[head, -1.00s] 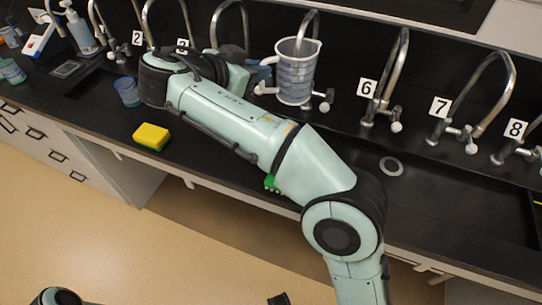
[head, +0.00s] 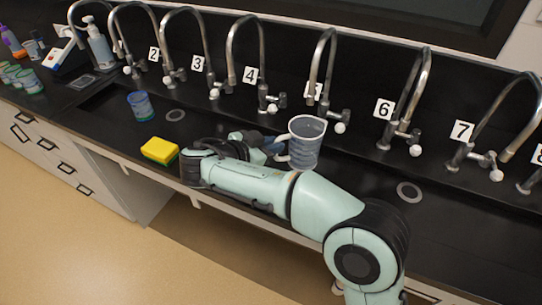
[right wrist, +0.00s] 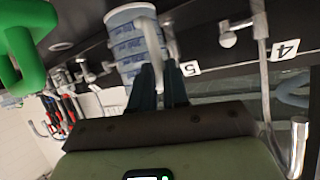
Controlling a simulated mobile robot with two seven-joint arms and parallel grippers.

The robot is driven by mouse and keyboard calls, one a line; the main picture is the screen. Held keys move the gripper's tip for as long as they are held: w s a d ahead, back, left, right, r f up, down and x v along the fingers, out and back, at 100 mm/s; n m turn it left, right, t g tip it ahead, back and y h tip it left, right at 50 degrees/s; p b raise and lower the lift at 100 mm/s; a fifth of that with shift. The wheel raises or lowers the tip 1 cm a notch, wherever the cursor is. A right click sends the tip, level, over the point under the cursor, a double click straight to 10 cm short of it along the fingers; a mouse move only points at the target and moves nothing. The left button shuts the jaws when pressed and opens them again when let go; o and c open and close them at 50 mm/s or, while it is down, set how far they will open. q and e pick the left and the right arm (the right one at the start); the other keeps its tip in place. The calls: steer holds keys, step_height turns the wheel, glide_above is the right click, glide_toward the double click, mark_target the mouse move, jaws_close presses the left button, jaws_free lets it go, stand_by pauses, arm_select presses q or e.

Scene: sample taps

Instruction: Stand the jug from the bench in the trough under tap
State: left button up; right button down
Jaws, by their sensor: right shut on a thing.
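The jug (head: 306,146) is translucent grey-blue with dark bands and a handle on its left. It looks about upright in front of tap 5 (head: 328,72), over the black trough (head: 355,175). My right gripper (head: 278,148) is shut on its handle, partly hidden behind my forearm. In the right wrist view the jug (right wrist: 128,42) shows beyond the fingers, with the handle between the fingertips (right wrist: 163,72). The jug's base is partly hidden by my arm, so I cannot tell whether it touches the trough floor. My left gripper is out of view.
Taps with number plates line the back wall; tap 4 (head: 262,70) and tap 6 (head: 412,100) flank the jug. A blue cup (head: 141,106) stands at the trough's left. A yellow-green sponge (head: 160,151) lies on the front edge. A drain (head: 409,192) shows to the right.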

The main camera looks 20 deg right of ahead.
steer(key=shift+f, duration=1.7)
steer(key=shift+f+b, duration=0.15)
steer(key=shift+b, duration=0.2)
steer(key=c, duration=1.1)
jaws_free()
steer(key=p+v, duration=0.1)
steer(key=v, duration=1.1)
steer(key=shift+r, duration=0.2)
